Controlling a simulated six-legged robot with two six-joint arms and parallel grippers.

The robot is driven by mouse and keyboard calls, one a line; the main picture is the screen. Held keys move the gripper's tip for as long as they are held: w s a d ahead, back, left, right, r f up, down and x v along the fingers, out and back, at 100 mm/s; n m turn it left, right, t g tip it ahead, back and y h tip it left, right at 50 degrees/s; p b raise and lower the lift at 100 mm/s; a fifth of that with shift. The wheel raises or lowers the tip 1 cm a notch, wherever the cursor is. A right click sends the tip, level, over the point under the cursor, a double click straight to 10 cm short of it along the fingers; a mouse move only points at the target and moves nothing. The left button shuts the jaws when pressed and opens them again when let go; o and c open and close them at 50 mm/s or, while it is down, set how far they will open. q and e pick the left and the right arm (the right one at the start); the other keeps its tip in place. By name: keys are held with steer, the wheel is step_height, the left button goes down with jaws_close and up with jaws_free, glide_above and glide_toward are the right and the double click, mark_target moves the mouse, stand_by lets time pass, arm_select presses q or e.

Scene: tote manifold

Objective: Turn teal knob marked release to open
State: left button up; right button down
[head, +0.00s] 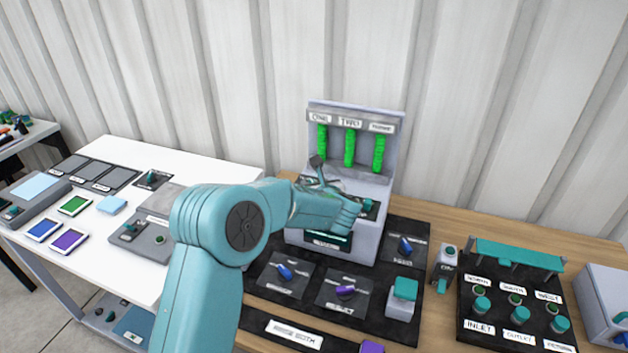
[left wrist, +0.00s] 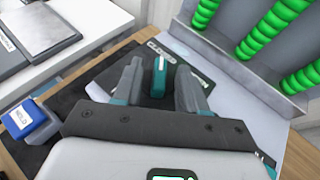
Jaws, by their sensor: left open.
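A teal knob (left wrist: 160,76) stands upright on a dark plate at the front of the grey manifold unit (head: 376,232). In the head view, my left gripper (head: 322,178) is over the unit's ledge and hides this knob. Another teal knob (head: 368,205) shows on the ledge to its right. My right gripper is not in view.
Three green columns (head: 349,148) stand on the unit's back panel. A blue block (left wrist: 32,122) lies left of my gripper in the wrist view. Blue (head: 285,272) and purple (head: 345,292) knobs lie on the black mat in front.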

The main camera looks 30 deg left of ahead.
arm_select(q)
steer(key=shift+w+a+f, duration=0.15)
steer(key=shift+w+a, duration=0.15)
